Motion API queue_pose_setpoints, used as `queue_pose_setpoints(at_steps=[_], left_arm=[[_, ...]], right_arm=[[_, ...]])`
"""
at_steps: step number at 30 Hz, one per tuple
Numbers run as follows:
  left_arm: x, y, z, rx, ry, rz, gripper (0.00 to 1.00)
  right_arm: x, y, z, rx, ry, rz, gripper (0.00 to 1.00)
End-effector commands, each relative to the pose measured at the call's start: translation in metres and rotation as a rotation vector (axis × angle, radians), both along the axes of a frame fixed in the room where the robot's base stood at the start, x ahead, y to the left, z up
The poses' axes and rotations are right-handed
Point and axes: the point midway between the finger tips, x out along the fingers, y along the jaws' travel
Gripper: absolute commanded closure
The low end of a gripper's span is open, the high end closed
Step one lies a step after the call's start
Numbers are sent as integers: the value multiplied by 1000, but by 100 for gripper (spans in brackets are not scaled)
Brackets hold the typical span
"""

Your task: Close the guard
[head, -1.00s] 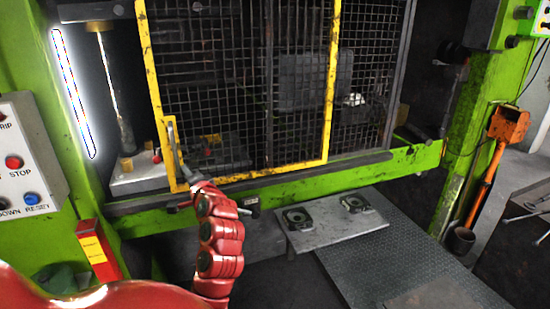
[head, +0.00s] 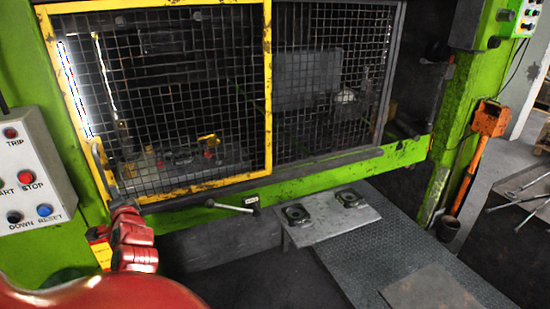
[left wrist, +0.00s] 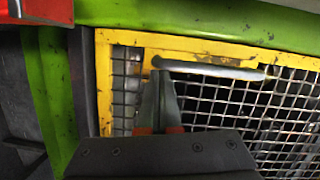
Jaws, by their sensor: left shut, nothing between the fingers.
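The guard is a sliding mesh panel in a yellow frame (head: 268,90). It covers the left part of the press opening, its left edge close to the green left post (head: 55,130). Its grey bar handle (head: 112,174) is at its lower left; the handle also shows in the left wrist view (left wrist: 215,70). My left gripper (head: 119,202) is shut and empty at the handle's lower end. In the left wrist view, its fingertips (left wrist: 160,75) reach one end of the bar; contact is unclear. My right gripper is out of view.
A control box (head: 30,165) with buttons is on the left post. A lever (head: 232,207) sticks out below the opening. A plate (head: 335,220) with two small fixtures stands in front. A fixed mesh panel (head: 335,80) fills the opening's right side.

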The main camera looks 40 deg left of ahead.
Motion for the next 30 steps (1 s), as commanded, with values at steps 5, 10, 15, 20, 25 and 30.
queue_pose_setpoints(at_steps=[5,10,15,20,25,30], left_arm=[[-3,1,0,0,2,7,100],[-3,1,0,0,3,8,100],[4,0,1,2,3,6,100],[28,-3,5,5,2,0,100],[28,-27,7,6,2,1,100],[23,-55,7,3,4,4,100]], right_arm=[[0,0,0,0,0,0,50],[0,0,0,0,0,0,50],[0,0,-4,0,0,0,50],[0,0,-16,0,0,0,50],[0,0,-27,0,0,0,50],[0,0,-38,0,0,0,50]])
